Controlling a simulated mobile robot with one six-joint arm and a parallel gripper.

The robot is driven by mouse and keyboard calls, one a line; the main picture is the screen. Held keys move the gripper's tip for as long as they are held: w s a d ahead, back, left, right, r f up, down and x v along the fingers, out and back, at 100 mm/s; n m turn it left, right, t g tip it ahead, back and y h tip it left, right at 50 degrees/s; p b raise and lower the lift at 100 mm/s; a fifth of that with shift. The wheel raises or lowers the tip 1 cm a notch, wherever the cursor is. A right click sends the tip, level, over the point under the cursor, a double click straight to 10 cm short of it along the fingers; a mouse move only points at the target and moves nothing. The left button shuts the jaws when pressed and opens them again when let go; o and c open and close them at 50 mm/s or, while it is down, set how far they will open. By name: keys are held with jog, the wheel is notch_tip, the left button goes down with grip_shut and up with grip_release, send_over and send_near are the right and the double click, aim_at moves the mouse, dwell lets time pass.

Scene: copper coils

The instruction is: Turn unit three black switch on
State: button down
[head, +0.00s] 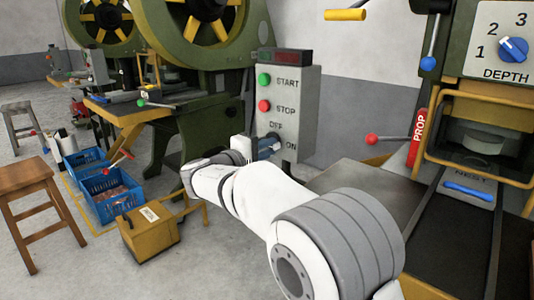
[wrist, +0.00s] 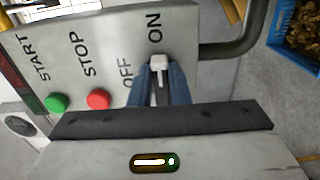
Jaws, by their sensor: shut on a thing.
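A grey control box (head: 286,110) carries a green START button (head: 264,79), a red STOP button (head: 264,106) and a switch beside the OFF and ON labels. In the wrist view the switch (wrist: 159,63) shows a pale tip and a dark part between my blue fingers. Its tip is near the ON lettering; its exact setting is unclear. My gripper (wrist: 160,82) is shut on the switch. In the head view my gripper (head: 268,147) meets the lower part of the box, and its fingers hide most of the switch. The unit number is not readable.
A press with a DEPTH dial (head: 513,49) and a red PROP bar (head: 418,138) stands at right. A green press (head: 200,45) stands behind. Blue crates (head: 115,207), a yellow box (head: 150,230) and a wooden stool (head: 28,178) are on the floor at left.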

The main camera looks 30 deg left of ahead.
jog(key=shift+f, duration=0.1)
dwell(0.3)
jog(key=c, duration=1.4)
grip_release()
jog(key=shift+o, duration=0.2)
jog(key=p+v, duration=0.2)
jog(key=v, duration=0.5)
jog(key=shift+s, duration=0.4)
jog(key=shift+a, duration=0.15)
